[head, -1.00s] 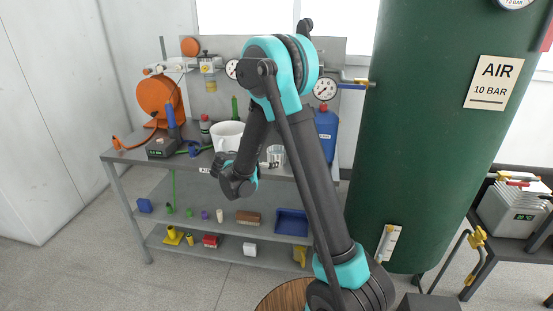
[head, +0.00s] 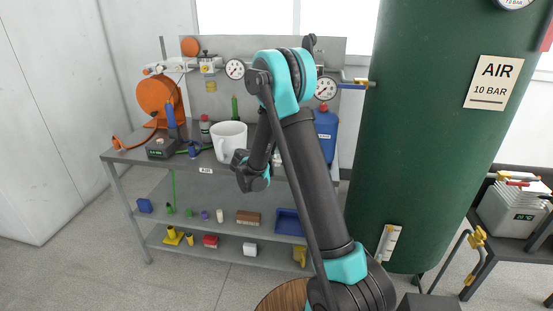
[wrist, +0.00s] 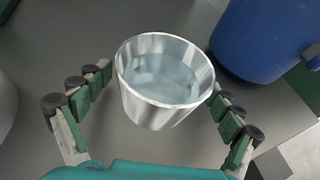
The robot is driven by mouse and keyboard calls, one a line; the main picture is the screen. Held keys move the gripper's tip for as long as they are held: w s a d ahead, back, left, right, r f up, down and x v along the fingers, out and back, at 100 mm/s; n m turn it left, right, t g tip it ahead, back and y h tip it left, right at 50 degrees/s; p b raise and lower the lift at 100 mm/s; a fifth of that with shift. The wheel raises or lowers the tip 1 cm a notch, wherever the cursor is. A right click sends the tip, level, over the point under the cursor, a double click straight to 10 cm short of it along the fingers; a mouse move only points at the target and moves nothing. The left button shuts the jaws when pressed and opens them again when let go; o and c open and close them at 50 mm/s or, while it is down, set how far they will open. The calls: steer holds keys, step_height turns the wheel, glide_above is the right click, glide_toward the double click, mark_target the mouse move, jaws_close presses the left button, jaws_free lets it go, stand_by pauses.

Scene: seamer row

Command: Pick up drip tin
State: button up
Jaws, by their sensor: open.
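The drip tin (wrist: 160,112) is a round, shiny metal cup, upright on the grey bench top, with pale bluish liquid or a reflection inside. In the wrist view it is between the two fingers of my gripper (wrist: 165,85), with a narrow gap on each side. The gripper is open and holds nothing. Whether the fingertips are level with the tin or above it, I cannot tell. In the head view my arm's end is over the front of the bench, right of the white pot (head: 228,141). There my arm hides most of the tin.
A blue container (wrist: 262,38) stands close right of the tin; it also shows in the head view (head: 325,135). The pot is to the left. Lower shelves hold a blue tray (head: 289,222) and small parts. A green air tank (head: 425,150) stands right of the bench.

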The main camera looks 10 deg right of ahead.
steer(key=c, duration=1.4)
steer(key=shift+c, duration=0.2)
steer(key=shift+r, duration=0.15)
